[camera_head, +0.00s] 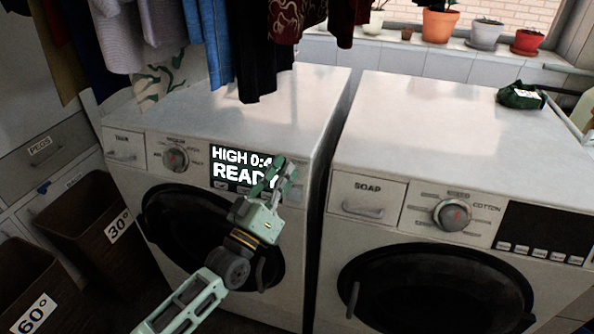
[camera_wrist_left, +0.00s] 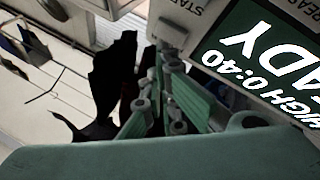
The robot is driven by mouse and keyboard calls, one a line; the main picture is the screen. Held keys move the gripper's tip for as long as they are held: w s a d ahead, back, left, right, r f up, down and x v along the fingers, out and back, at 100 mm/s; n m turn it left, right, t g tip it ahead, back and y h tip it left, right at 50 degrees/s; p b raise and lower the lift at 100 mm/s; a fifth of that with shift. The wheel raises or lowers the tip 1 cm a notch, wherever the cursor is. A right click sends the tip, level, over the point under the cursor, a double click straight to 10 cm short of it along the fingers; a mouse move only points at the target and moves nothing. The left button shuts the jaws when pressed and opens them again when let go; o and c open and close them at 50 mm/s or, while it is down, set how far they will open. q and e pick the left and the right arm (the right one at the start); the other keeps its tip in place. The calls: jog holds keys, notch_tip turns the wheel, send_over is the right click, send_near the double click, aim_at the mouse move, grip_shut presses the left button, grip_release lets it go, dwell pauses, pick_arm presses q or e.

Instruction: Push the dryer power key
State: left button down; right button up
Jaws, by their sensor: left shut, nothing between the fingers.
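The dryer (camera_head: 175,200) is the left white machine, marked TANK, with a round dark door. Its lit display (camera_head: 232,168) reads HIGH 0:4_ READY in the head view, partly covered by my gripper. In the left wrist view the display (camera_wrist_left: 262,55) reads HIGH 0:40. A grey key (camera_wrist_left: 172,35) sits beside a label beginning STA, near my fingertips. I cannot read a power label on any key. My left gripper (camera_head: 283,168) is shut and empty in front of the panel's right end. Its fingers (camera_wrist_left: 163,75) also show in the wrist view; contact cannot be told. My right gripper is out of view.
A second machine (camera_head: 450,240) marked SOAP stands to the right, across a narrow gap. Clothes (camera_head: 215,45) hang above the dryer. Dark baskets (camera_head: 85,215) stand at the left. Plant pots (camera_head: 440,25) line the window sill. Both machine tops are mostly clear.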

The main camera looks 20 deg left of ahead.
pick_arm(q)
jog(key=s+r+p, duration=0.2)
jog(key=s+p, duration=0.2)
jog(key=s, duration=0.1)
jog(key=shift+s, duration=0.35)
jog(key=shift+a, duration=0.1)
